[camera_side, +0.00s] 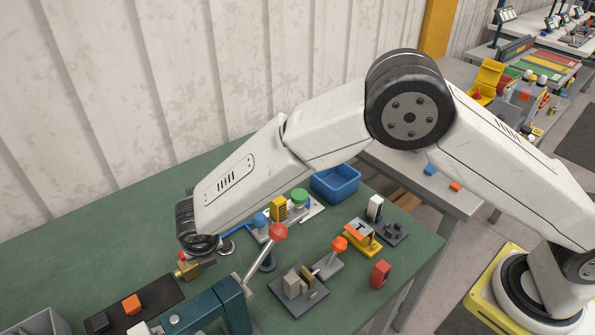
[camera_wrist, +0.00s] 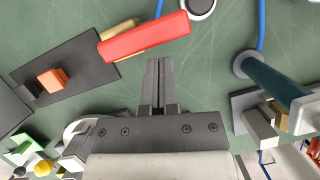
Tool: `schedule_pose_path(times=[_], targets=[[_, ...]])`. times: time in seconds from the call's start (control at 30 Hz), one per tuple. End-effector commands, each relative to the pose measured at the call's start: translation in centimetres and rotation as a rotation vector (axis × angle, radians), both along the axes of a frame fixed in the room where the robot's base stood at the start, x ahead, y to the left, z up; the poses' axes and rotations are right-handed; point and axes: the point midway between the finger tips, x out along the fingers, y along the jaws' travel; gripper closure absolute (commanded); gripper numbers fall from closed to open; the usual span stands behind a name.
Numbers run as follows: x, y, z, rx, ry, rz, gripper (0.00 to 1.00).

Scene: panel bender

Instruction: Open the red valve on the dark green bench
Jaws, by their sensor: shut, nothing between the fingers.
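The red valve has a flat red handle (camera_wrist: 145,37) over a brass body (camera_wrist: 120,29), on the dark green bench (camera_wrist: 205,60). In the wrist view the handle slants slightly up to the right and covers much of the body. In the side view the brass body (camera_side: 187,270) is near the bench's left middle, partly hidden under my wrist. My gripper (camera_wrist: 159,62) is shut and empty. Its fingertips appear just below the red handle in the wrist view; I cannot tell whether they touch it. The side view hides the fingers.
A dark plate with an orange cube (camera_side: 131,304) lies left of the valve. A teal bender (camera_side: 205,309) with a red-knobbed lever (camera_side: 278,232) stands close in front. A blue bin (camera_side: 335,183) and several small fixtures occupy the right side. The far left bench is clear.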

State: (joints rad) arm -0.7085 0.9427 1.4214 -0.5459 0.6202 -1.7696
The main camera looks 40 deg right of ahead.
Motion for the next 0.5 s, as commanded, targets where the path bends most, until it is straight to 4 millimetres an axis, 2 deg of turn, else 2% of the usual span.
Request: schedule_pose_path(times=[0.27, 0.5], targets=[[-0.2, 0.0, 0.0, -0.001, 0.0, 0.0, 1.0], [-1.6, 0.1, 0.0, -0.002, 0.0, 0.001, 1.0]])
